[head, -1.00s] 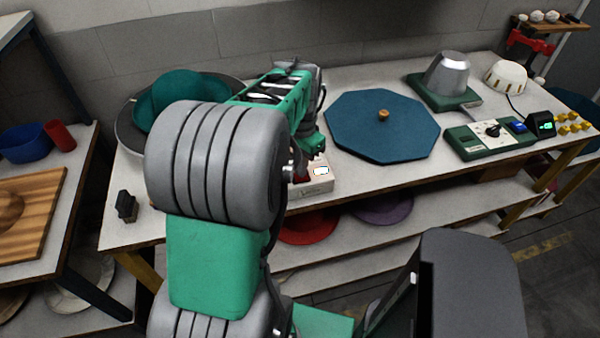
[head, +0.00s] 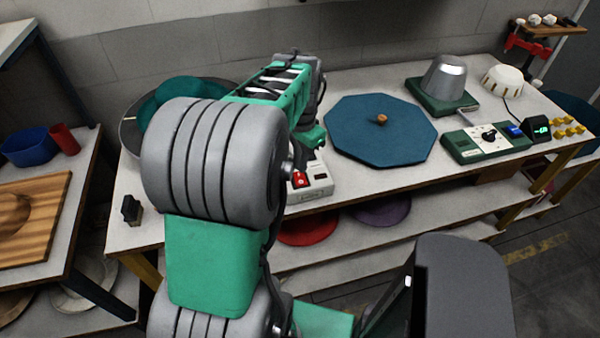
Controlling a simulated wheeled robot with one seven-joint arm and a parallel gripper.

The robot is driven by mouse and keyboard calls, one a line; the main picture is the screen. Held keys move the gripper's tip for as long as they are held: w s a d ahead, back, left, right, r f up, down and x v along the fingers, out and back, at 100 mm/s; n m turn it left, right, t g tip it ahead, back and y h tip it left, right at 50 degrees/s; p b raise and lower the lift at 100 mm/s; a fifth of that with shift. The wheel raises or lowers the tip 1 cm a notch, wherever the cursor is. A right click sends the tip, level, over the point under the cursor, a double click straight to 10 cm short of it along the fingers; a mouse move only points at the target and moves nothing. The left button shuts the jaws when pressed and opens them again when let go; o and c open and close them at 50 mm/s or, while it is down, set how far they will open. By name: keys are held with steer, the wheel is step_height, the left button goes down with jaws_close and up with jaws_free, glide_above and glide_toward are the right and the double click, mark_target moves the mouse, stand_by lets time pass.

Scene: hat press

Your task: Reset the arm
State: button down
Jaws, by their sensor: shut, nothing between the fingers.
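My arm reaches away from me over the bench, and its thick grey and green links fill the left middle of the head view. My gripper (head: 311,140) is at the far end, pointing down just above and behind a white switch box (head: 318,186). The gripper is shut and empty, though its fingertips are mostly hidden. The gripper appears apart from the switch.
A blue octagonal board (head: 385,145) with a wooden knob lies right of my gripper. A teal hat (head: 180,92) sits in a round grey pan behind my arm. A metal cone on a green base (head: 445,78) and a control box (head: 486,142) stand further right.

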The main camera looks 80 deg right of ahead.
steer(key=shift+r+p, duration=0.55)
steer(key=shift+r, duration=0.6)
